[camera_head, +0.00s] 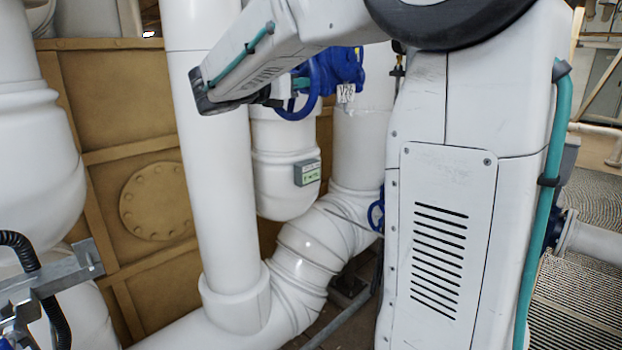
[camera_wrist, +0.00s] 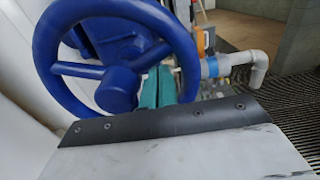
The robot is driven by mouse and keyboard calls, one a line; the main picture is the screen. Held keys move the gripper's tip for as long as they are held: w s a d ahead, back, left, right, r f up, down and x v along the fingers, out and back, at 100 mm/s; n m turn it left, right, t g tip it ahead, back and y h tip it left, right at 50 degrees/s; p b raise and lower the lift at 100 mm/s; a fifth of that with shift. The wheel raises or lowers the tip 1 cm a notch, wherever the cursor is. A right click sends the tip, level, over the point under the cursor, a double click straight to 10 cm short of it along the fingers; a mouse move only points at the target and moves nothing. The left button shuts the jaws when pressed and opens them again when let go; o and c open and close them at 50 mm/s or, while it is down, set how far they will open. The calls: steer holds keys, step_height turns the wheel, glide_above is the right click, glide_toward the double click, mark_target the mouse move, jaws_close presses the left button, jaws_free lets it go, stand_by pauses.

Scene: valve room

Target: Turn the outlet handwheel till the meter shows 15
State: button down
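A blue handwheel (camera_head: 300,95) sits on a blue valve at upper centre, partly hidden by my arm. It fills the left of the wrist view (camera_wrist: 62,69), with hub and spokes clear. My gripper (camera_wrist: 158,88) shows teal fingers close together at the wheel's lower right, between hub and rim. Whether they clamp the rim is unclear. In the head view the fingers are mostly hidden behind the wheel and my arm. A small grey meter (camera_head: 307,172) with a green-white display is on the white pipe below; its digits are too small to read. No label names the outlet wheel.
A white tag (camera_head: 346,94) hangs by the valve. A second blue handwheel (camera_head: 376,212) is lower, beside my body. Large white pipes (camera_head: 212,150) stand close on the left. A grated floor (camera_wrist: 292,110) lies to the right in the wrist view.

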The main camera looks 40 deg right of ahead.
steer(key=shift+r, duration=0.15)
steer(key=shift+w+r, duration=0.15)
steer(key=shift+r, duration=0.7)
steer(key=shift+w+r, duration=0.45)
steer(key=shift+r, duration=0.25)
steer(key=shift+w+r, duration=0.55)
steer(key=shift+w, duration=0.25)
